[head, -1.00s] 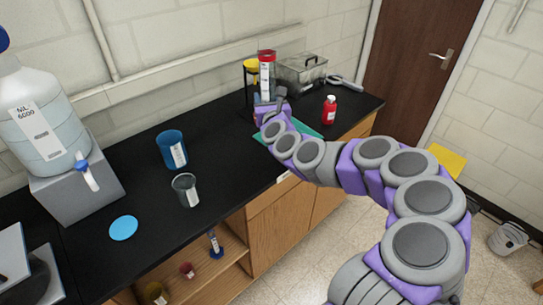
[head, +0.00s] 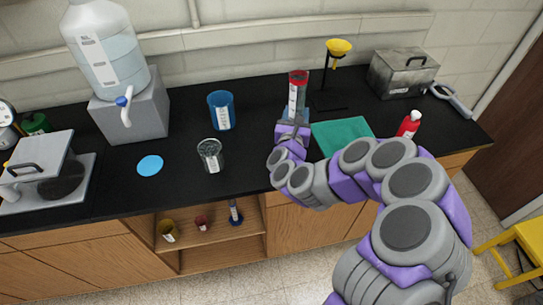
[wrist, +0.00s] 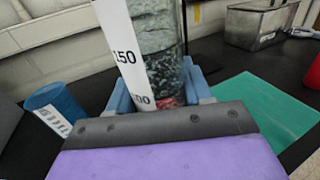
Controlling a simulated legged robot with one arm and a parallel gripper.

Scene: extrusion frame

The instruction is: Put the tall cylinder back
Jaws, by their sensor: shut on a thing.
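The tall cylinder (head: 297,92) is clear with a red top, a white scale label and dark, grainy contents. It stands roughly upright in my gripper (head: 294,116), above the back half of the black counter. In the wrist view the cylinder (wrist: 154,45) fills the upper middle, with its scale strip at the left. My gripper's blue fingers (wrist: 162,98) are shut around its lower part. The cylinder's base is hidden behind the gripper, so I cannot tell whether it touches the counter.
A blue beaker (head: 221,111) and a clear beaker (head: 210,156) stand left of my gripper. A green mat (head: 342,136), a funnel stand (head: 327,75), a metal box (head: 402,73) and a red bottle (head: 409,124) are to the right. Small vessels stand on the shelf (head: 195,243) below.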

